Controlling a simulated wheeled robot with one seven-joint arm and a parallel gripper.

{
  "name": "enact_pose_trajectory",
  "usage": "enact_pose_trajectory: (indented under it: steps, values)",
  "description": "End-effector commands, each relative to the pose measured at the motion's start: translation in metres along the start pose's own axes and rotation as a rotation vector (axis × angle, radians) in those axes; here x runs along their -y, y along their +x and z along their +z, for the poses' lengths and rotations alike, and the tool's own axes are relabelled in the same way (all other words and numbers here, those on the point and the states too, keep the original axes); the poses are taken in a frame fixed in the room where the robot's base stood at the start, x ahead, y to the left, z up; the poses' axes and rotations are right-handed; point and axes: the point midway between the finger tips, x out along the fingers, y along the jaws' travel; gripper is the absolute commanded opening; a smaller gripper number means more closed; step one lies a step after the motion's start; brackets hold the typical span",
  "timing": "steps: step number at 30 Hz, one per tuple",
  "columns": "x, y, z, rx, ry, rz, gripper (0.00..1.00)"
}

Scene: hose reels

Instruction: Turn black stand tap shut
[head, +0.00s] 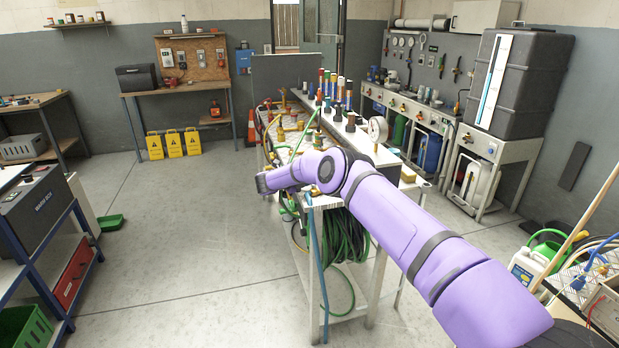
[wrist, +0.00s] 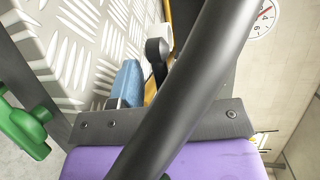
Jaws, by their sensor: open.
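My gripper (head: 263,183) is at the end of my purple arm, over the near left end of the hose bench in the head view. It is open, with no thing seen held. In the wrist view a black rounded lever (wrist: 157,50) stands near brass-yellow parts beyond a dark diagonal tube. I cannot tell for sure that it is the black stand tap. A blue block-like handle (wrist: 128,82) is beside it and a green handle (wrist: 22,122) is at the left edge. The tube hides part of this area. My arm hides part of the bench in the head view.
The bench's tread-plate top (wrist: 75,45) shows in the wrist view. Coloured upright handles (head: 335,92) and a round gauge (head: 378,130) stand on the bench. Green hoses (head: 350,228) hang beneath its near end. The floor left of the bench is clear.

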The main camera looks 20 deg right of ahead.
Motion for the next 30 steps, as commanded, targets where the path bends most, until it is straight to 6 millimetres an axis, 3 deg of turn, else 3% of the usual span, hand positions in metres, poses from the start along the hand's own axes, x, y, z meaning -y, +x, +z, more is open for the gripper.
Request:
enact_pose_trajectory:
  steps: [9, 15, 30]
  values:
    - [0.0, -0.059, 0.0, 0.002, -0.001, 0.001, 0.4]
    - [0.0, -0.086, 0.0, 0.001, 0.0, 0.0, 0.4]
    - [0.001, -0.096, 0.0, 0.003, 0.0, 0.0, 0.4]
